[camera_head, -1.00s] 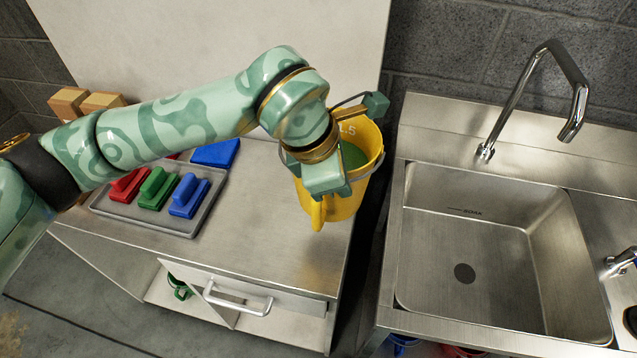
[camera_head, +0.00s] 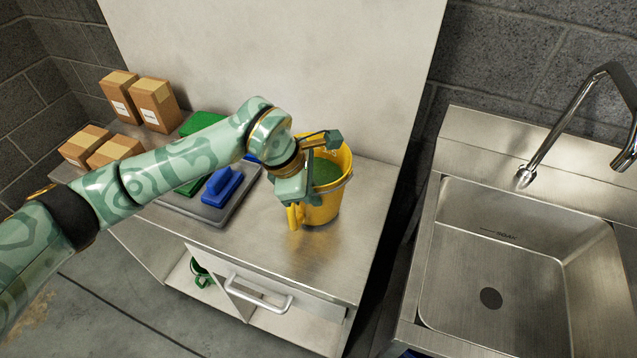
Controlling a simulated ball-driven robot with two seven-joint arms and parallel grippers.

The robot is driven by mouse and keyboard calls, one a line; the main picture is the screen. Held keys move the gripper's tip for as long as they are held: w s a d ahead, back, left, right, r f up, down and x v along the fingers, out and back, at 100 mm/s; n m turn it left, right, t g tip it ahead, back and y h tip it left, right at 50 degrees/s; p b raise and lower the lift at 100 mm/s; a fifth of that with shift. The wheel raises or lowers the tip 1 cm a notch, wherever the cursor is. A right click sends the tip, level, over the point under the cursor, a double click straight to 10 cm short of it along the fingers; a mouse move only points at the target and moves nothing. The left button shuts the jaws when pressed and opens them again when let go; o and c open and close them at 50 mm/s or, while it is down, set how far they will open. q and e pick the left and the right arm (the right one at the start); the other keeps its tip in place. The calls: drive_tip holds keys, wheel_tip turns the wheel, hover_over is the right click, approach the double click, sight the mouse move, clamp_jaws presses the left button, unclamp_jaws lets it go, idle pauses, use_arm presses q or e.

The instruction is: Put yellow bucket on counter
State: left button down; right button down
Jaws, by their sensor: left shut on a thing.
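The yellow bucket (camera_head: 328,208) is upright over the right part of the steel counter (camera_head: 270,247), with green contents showing inside. Whether its base touches the counter top or hangs just above it I cannot tell. My left gripper (camera_head: 298,190) reaches in from the left and is shut on the bucket at its near left side, by the handle. The gripper and wrist hide part of the bucket's left rim. My right gripper is not in view.
A grey tray (camera_head: 206,213) with a blue pad (camera_head: 221,187) and green pads lies behind my arm. Several cardboard boxes (camera_head: 153,104) stand at the back left. A steel sink (camera_head: 500,260) with a tap is to the right, across a gap. The counter's front right is clear.

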use_arm(q)
drive_tip(key=shift+w+d+f, duration=0.1)
drive_tip(key=shift+w+f, duration=0.05)
drive_tip(key=shift+f, duration=0.3)
drive_tip(key=c, duration=1.6)
unclamp_jaws()
drive_tip(key=shift+f, duration=0.15)
drive_tip(key=p+v, duration=0.1)
drive_tip(key=v, duration=1.1)
